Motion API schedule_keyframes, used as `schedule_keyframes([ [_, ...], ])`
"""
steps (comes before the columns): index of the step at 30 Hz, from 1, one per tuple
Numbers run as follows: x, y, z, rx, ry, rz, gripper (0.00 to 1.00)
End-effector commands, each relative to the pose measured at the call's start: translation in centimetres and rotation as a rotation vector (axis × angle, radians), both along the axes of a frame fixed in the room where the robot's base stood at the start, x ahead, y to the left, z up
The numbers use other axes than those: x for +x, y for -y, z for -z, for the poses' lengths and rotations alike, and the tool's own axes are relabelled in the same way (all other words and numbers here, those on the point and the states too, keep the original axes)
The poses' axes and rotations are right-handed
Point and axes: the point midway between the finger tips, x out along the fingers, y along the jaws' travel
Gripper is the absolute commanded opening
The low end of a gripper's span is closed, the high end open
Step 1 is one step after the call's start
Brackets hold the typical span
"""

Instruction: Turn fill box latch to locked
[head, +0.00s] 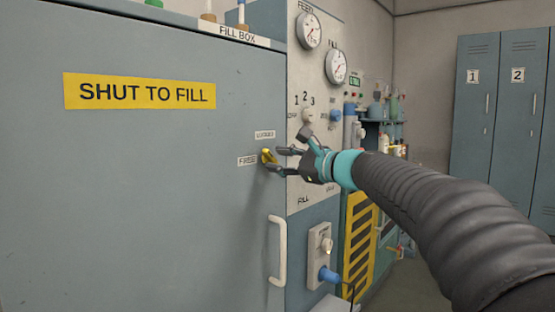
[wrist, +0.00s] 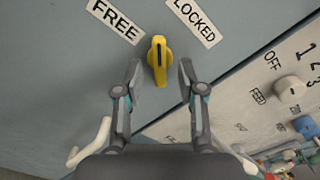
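The fill box (head: 130,190) is a large grey-blue cabinet with a yellow "SHUT TO FILL" sign. Its yellow latch (head: 268,156) sits near the door's right edge. The latch also shows in the wrist view (wrist: 158,60), where its long axis points between the FREE label (wrist: 115,21) and the LOCKED label (wrist: 195,22). My gripper (head: 276,160) is in front of the latch. In the wrist view its two fingers (wrist: 159,78) are apart, one on each side of the latch's lower part, with visible gaps. It holds nothing.
A white door handle (head: 278,250) is below the latch. To the right is a panel (head: 310,95) with gauges (head: 336,66), a selector knob and a blue knob (head: 336,115). A white switch box (head: 320,243) is lower down. Lockers (head: 490,110) stand at the back right.

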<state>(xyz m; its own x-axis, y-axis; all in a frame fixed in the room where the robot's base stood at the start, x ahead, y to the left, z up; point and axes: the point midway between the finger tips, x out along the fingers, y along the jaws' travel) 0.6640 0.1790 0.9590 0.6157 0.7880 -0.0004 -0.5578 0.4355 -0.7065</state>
Motion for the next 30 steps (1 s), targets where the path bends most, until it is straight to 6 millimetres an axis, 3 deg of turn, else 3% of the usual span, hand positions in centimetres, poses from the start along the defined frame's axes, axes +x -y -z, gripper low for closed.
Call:
schedule_keyframes([
  [12,0.54,-0.74,-0.01,-0.001,0.001,0.000,0.39],
  [13,0.54,-0.73,-0.01,-0.001,0.001,0.000,0.37],
  [17,0.53,-0.74,-0.02,-0.001,0.001,0.000,0.04],
  [18,0.53,-0.74,-0.03,-0.001,0.001,0.000,0.00],
  [30,0.52,-0.74,-0.18,0.023,-0.030,-0.001,0.00],
])
